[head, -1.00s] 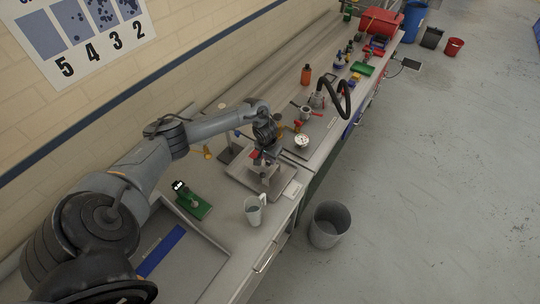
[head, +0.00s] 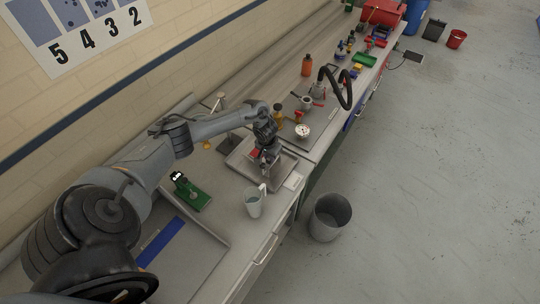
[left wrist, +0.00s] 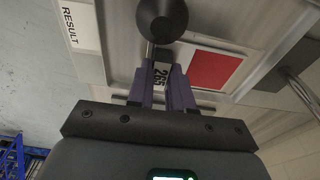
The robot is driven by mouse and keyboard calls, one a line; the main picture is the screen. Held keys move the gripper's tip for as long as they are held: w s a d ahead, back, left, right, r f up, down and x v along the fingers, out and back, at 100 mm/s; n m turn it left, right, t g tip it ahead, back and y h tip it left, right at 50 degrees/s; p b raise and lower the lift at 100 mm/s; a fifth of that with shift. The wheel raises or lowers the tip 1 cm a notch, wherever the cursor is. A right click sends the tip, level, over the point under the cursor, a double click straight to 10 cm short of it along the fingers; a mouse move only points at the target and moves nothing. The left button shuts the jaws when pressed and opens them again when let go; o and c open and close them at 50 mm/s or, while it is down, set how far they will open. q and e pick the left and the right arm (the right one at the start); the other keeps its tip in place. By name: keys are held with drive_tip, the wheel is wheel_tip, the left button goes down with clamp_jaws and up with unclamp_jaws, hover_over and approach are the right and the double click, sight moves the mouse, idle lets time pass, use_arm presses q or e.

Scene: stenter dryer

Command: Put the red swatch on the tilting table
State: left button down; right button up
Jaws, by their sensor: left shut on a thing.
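The red swatch (left wrist: 215,70) lies flat on a white panel inside a grey metal tray in the left wrist view, apart from my fingers. In the head view a small red patch (head: 254,153) shows just left of my left gripper (head: 268,154). My left gripper (left wrist: 160,92) is shut on a slim piece with a "265" label (left wrist: 160,73). A round black knob (left wrist: 162,18) stands at the far end of this piece. The grey tray (head: 237,163) lies under the gripper in the head view. I cannot make out the tilting table for certain. My right gripper is out of view.
A clear jug (head: 253,203) stands near the bench's front edge. A green device (head: 190,193) is to its left. A white RESULT label (left wrist: 80,25) lies beside the tray. A curved black tube (head: 335,84) rises over the bench further back. A grey bin (head: 330,217) stands on the floor.

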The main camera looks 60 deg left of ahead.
use_arm(q)
drive_tip(key=c, duration=0.9)
unclamp_jaws()
drive_tip(key=shift+c, duration=0.2)
wheel_tip(320, 180, up, 10)
drive_tip(key=s, duration=0.1)
drive_tip(key=s+d+f+m+t+h+p, duration=0.15)
drive_tip(key=d+m+t+p, duration=0.5)
drive_tip(key=d, duration=2.25)
drive_tip(key=s+d+r+g+p, duration=0.1)
drive_tip(key=s+d+r+g, duration=0.1)
drive_tip(key=s+r, duration=0.3)
drive_tip(key=s+d+r+g, duration=0.2)
drive_tip(key=s+r, duration=0.4)
drive_tip(key=s, duration=0.6)
drive_tip(key=shift+s+d+r+m+p, duration=0.2)
drive_tip(key=shift+m+p, duration=0.15)
drive_tip(key=shift+p, duration=0.05)
